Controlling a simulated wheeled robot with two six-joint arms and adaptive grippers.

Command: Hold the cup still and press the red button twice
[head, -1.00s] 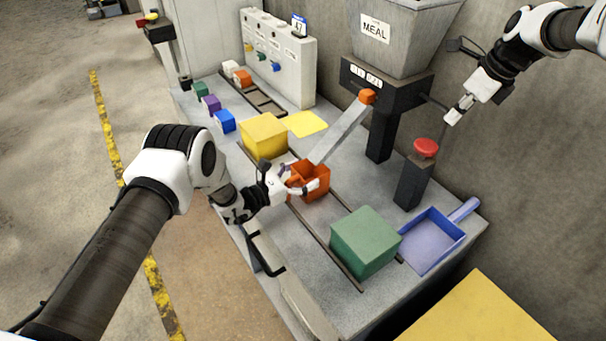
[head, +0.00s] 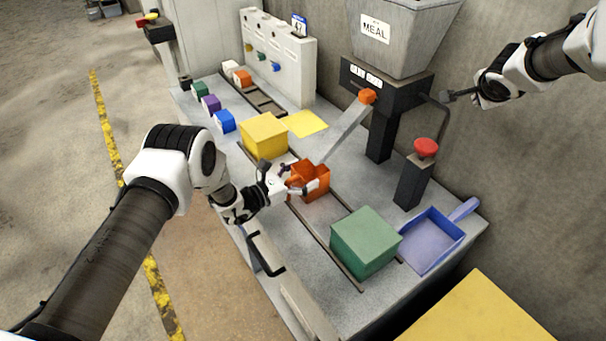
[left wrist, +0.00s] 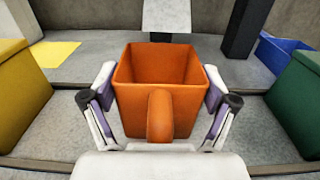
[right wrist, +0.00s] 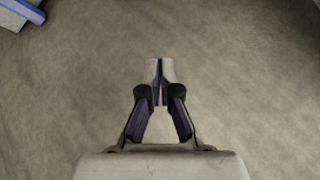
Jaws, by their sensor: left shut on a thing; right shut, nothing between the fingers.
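The orange cup (head: 313,184) stands on the rails of the grey bench, below the end of a grey chute (head: 345,130). My left gripper (head: 290,187) is shut on it; in the left wrist view the fingers press both sides of the cup (left wrist: 160,75), with its handle facing me. The inside looks empty. The red button (head: 426,147) tops a dark post (head: 412,182) to the right of the chute. My right gripper (head: 490,92) is up and to the right of the button, clear of it. The right wrist view shows its fingers (right wrist: 160,70) shut and empty.
A green block (head: 365,240) and a yellow block (head: 263,135) flank the cup on the rails. A blue dustpan (head: 435,238) lies right of the green block. The MEAL hopper (head: 400,40) stands behind, with a thin black rod (head: 442,125) near the button.

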